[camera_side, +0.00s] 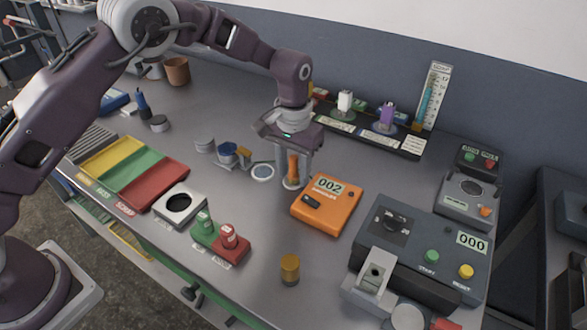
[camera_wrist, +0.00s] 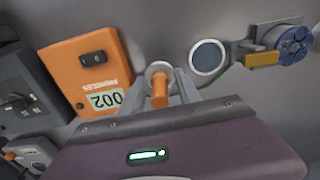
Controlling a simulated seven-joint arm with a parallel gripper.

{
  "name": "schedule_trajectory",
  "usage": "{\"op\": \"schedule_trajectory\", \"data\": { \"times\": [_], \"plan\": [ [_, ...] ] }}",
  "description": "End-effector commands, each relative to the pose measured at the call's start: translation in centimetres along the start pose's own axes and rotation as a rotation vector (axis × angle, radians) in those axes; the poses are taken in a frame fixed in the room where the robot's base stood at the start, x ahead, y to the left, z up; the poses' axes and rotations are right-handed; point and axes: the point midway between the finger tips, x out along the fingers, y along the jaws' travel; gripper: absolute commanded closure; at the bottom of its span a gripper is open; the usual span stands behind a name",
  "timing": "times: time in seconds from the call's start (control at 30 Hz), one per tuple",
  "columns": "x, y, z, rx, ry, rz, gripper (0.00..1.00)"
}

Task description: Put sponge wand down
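The sponge wand (camera_side: 293,166) shows as an upright orange handle with a pale round piece at its lower end, close to the grey bench top. It also shows in the wrist view (camera_wrist: 160,92), with a pale ring around its far end. My gripper (camera_side: 294,180) points down around the handle, one finger on each side. Narrow gaps show between the handle and the fingers, so the gripper looks open. Whether the round piece is a holder or part of the wand I cannot tell.
An orange box reading 002 (camera_side: 326,205) stands close to the right of my gripper. A small round dish (camera_side: 262,172) lies close to the left. A label rack (camera_side: 370,132) stands behind. A grey control box (camera_side: 420,248) is at front right.

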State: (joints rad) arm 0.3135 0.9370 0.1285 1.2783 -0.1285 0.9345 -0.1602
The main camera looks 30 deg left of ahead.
Motion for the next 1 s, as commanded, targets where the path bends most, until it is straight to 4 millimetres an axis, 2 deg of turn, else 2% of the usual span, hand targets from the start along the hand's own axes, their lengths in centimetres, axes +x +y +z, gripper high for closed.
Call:
{"op": "schedule_trajectory", "data": {
  "times": [0.27, 0.33, 0.7, 0.83, 1.0],
  "plan": [
    [-0.1, 0.0, 0.0, 0.000, 0.001, 0.000, 0.60],
    [-0.8, 0.0, -0.1, 0.000, 0.002, 0.001, 0.60],
    [-10.0, 0.0, -0.1, 0.000, 0.005, 0.000, 0.60],
    [-11.8, 0.0, 0.0, 0.000, 0.002, 0.000, 0.60],
    [-12.4, 0.0, 0.0, 0.000, -0.001, 0.000, 0.60]
  ]
}}
